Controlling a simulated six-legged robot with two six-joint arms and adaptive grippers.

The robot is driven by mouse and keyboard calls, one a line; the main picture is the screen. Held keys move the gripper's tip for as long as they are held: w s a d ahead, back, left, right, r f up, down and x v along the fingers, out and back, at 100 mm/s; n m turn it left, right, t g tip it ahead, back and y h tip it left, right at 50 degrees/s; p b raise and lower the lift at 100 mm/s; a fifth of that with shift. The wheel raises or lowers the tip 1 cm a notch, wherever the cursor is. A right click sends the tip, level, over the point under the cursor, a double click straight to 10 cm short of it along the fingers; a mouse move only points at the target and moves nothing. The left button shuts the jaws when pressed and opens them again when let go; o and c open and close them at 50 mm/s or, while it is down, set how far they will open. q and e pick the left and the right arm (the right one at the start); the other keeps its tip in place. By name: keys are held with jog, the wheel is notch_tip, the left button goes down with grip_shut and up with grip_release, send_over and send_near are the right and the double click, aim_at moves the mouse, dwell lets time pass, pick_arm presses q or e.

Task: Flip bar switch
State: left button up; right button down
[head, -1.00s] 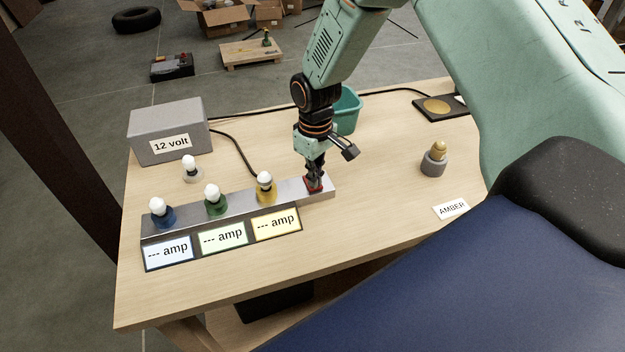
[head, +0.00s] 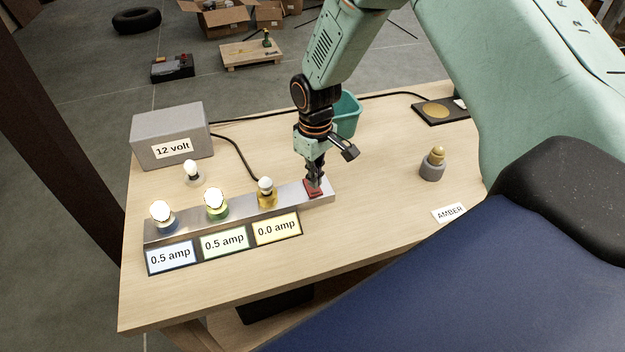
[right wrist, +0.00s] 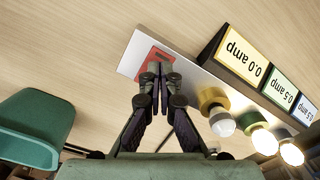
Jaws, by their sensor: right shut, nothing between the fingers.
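The metal bar (head: 238,210) lies on the wooden table with a red switch (head: 313,188) at its right end. My right gripper (head: 315,178) is shut and empty, its fingertips down at the switch; they cover part of it. In the right wrist view the closed fingertips (right wrist: 154,70) overlap the red switch (right wrist: 150,58). Three bulbs sit on the bar: the blue-based bulb (head: 160,211) and green-based bulb (head: 214,202) glow brightly, and the yellow-based bulb (head: 265,187) is unlit. The displays read 0.5 amp (head: 171,257), 0.5 amp (head: 225,243) and 0.0 amp (head: 277,227). My left gripper is out of view.
A grey 12 volt box (head: 168,137) stands at the back left, with a loose bulb (head: 192,170) before it. A teal bin (head: 347,113) stands behind my right gripper. An amber-topped bulb (head: 434,162) in a grey holder and an AMBER card (head: 449,212) are at right.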

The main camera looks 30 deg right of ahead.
aim_at(315, 191)
notch_tip(315, 191, up, 5)
jog(key=p, duration=0.4)
jog(key=shift+s, duration=0.1)
jog(key=shift+f, duration=0.1)
dwell(0.4)
